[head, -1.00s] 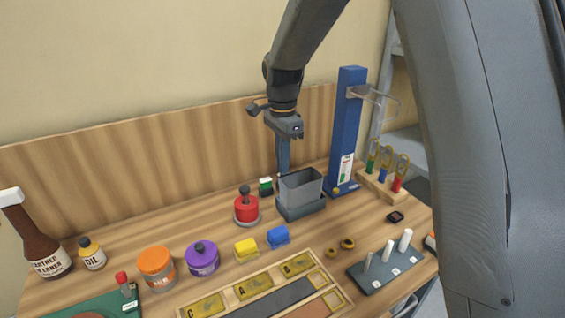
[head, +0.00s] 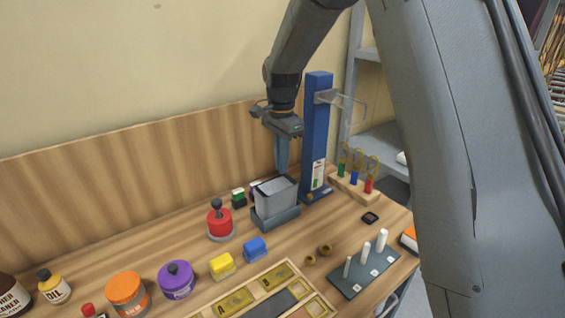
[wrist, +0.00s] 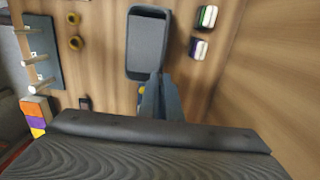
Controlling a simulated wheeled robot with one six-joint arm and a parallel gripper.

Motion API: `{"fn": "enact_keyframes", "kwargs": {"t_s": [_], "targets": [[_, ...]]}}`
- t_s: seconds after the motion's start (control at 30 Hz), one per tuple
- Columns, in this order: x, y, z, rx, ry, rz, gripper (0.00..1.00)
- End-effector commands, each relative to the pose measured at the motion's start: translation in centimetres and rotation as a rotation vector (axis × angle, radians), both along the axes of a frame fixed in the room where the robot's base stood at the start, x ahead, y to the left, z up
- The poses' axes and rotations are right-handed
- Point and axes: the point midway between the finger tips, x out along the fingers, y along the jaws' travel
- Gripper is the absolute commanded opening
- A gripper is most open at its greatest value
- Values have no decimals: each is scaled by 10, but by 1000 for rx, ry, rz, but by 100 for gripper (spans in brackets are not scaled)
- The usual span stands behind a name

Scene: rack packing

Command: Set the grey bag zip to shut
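The grey bag (head: 275,200) looks like an upright, box-shaped pouch standing in a dark tray (head: 277,222) at the back of the bench. In the wrist view the bag (wrist: 148,40) is a rounded grey rectangle seen from above. I cannot make out its zip or pull tab. My gripper (head: 281,172) points straight down, its tips at the bag's far top edge. In the wrist view my gripper (wrist: 157,76) has its fingers together at the bag's near end. I cannot tell whether anything is pinched between them.
A blue post (head: 317,135) with a wire arm stands close right of the bag. A pegged plate (head: 362,275) and a rack with colored handles (head: 355,180) are at right.

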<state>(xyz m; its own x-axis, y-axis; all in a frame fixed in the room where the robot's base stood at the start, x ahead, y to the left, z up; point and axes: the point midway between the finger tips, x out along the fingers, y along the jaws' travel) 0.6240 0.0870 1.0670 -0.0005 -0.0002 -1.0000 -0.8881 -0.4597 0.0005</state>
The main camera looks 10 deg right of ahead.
Motion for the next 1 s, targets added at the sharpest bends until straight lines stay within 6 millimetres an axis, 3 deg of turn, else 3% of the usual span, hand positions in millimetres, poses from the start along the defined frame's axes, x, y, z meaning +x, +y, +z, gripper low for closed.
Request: {"fn": "enact_keyframes", "kwargs": {"t_s": [0.03,0.13,0.47,1.0], "targets": [[0,-1,1,0,-1,-1,9],[0,-1,1,0,-1,-2,24],[1,-1,3,0,-2,-2,24],[1,-1,74,0,-2,-2,24]]}}
